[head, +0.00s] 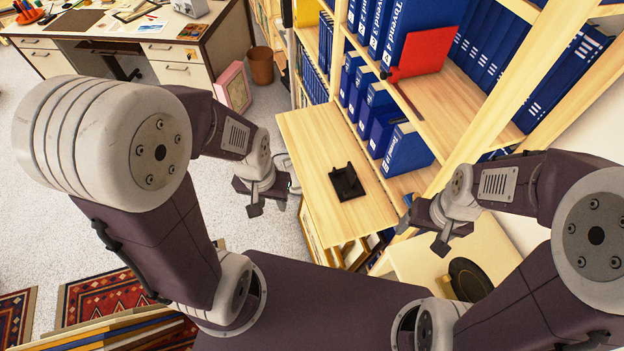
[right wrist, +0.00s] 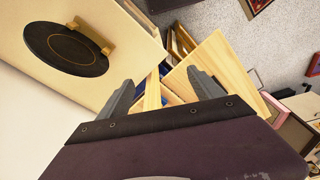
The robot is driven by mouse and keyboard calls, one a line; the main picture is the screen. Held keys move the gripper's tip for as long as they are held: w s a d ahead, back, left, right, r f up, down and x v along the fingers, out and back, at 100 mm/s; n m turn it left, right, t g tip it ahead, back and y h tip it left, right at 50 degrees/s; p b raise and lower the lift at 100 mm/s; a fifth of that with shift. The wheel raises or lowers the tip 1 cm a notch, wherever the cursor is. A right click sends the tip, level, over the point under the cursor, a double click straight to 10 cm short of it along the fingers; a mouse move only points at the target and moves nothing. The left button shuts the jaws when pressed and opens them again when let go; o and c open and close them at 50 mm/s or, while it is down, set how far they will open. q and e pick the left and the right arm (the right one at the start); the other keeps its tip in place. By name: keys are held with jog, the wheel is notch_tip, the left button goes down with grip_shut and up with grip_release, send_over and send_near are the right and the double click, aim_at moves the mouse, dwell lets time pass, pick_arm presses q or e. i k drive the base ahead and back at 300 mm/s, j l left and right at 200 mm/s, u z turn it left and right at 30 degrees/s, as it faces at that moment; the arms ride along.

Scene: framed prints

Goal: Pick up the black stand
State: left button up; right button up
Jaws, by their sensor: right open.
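The black stand (head: 346,182) is a small dark piece with a raised back, on a light wooden board (head: 318,150) in front of the bookshelf. My left gripper (head: 268,204) is just left of the board, apart from the stand; its jaws are too small to judge. My right gripper (head: 424,228) is to the right of the board, also apart from the stand. In the right wrist view its two fingers (right wrist: 160,90) are spread with nothing between them. I cannot make out the stand in that view.
The bookshelf (head: 475,115) holds blue binders and a red folder (head: 424,52). A pale cabinet (head: 418,262) with a round black disc (head: 470,280) is at lower right. A desk (head: 110,40), a brown bin (head: 261,65) and a pink box (head: 234,88) stand at upper left.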

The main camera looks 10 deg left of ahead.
aim_at(346, 182)
jog(key=i+j+z, duration=0.25)
jog(key=j+z, duration=0.25)
jog(key=j, duration=0.2)
jog(key=j+z, duration=0.25)
jog(key=i+j, duration=0.05)
jog(key=j, duration=0.05)
